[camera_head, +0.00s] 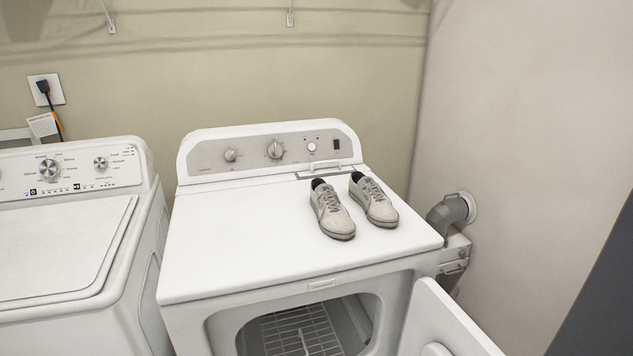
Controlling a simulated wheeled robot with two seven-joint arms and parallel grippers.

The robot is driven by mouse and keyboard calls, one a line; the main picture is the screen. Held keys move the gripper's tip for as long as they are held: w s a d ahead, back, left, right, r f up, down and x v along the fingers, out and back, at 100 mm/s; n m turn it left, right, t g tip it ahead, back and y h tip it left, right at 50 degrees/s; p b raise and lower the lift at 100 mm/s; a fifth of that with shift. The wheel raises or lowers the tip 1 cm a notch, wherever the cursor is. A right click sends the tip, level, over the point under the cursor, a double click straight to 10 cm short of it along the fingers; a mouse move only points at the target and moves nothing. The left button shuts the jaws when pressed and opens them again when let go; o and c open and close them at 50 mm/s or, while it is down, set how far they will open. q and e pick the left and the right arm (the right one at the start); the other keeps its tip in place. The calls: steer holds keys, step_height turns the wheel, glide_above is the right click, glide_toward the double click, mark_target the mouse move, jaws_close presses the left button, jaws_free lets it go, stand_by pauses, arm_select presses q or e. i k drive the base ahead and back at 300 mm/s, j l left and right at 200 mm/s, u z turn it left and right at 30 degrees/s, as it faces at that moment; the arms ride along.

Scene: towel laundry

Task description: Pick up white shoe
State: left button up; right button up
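Two off-white shoes with laces and dark insides rest side by side on top of the dryer (230,245). The left shoe (331,210) lies slightly nearer the front, and the right shoe (373,200) is just beside it. Both stand upright on their soles with toes toward the front right. Neither of my grippers is in view, and nothing touches the shoes except the dryer top.
The dryer door (440,325) hangs open at the front right, showing a rack (300,335) inside. A washer (65,245) with a closed lid stands at the left. A grey vent pipe (447,214) is at the right wall. The dryer top's left half is clear.

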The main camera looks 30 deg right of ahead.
mark_target(365, 191)
steer(key=z, duration=1.2)
